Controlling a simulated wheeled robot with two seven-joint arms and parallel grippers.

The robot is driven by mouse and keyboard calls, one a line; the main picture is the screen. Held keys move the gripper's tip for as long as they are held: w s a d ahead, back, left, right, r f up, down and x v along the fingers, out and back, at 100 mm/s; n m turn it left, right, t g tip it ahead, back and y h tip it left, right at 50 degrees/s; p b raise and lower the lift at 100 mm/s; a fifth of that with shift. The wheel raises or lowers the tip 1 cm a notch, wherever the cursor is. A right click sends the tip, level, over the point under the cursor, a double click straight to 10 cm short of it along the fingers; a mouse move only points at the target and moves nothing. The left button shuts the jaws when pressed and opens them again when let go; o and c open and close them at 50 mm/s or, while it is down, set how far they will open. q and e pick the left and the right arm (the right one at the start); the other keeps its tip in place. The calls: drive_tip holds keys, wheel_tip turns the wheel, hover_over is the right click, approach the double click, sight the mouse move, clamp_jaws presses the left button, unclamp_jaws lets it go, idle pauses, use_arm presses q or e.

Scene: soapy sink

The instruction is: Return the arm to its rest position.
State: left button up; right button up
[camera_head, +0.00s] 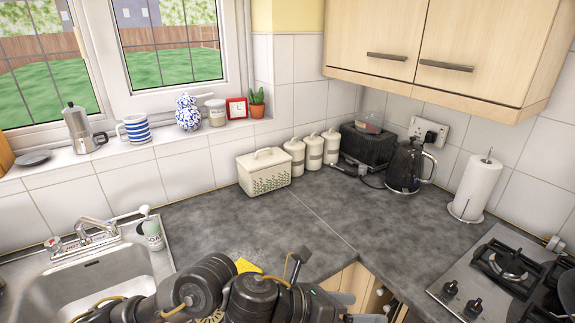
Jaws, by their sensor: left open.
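My dark left arm crosses the bottom of the head view, in front of the counter's front edge. Its gripper (354,307) is at the bottom edge, right of the arm's joints, in front of the wooden cupboard fronts. Its light grey fingers are apart and I see nothing held between them. The picture edge cuts off part of the gripper. My right gripper is not in view.
A yellow sponge (247,265) shows partly behind my arm on the counter (225,222). The metal sink (75,285) is at left, with a brush holder (152,233) on its rim. A hob (490,275) is at right. The middle counter is clear.

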use_arm(q)
drive_tip(key=w+a+f+n+t+y, duration=0.2)
drive_tip(key=w+a+n+t, duration=0.35)
drive_tip(key=n, duration=1.05)
drive_tip(key=s+a+f+n+t+y, duration=0.25)
drive_tip(key=a+f+n+y, duration=0.45)
drive_tip(key=a+f+n, duration=0.65)
drive_tip(key=s+a+f+n+g+y, duration=0.25)
drive_tip(key=s+a+f+n, duration=0.25)
drive_tip(key=s+a+n, duration=0.3)
drive_tip(key=s+a+f+n+g+y, duration=0.2)
drive_tip(key=s+a+f+n+g, duration=0.3)
drive_tip(key=s+a, duration=0.55)
drive_tip(key=s+f+b+x, duration=0.1)
drive_tip(key=s+b+x, duration=0.2)
drive_tip(key=x, duration=1.1)
drive_tip(key=s+f+b+x, duration=0.1)
drive_tip(key=s+b+x, duration=0.15)
drive_tip(key=x, duration=1.05)
drive_tip(key=s+a+f+g+b, duration=0.1)
drive_tip(key=s+f+b, duration=0.1)
drive_tip(key=s+f, duration=0.7)
drive_tip(key=s+a+f+b, duration=0.1)
drive_tip(key=s+f+b, duration=0.1)
drive_tip(key=s+f, duration=0.7)
wheel_tip(320, 180, down, 5)
drive_tip(key=shift+a+r+g, duration=0.15)
drive_tip(key=shift+a+g, duration=0.2)
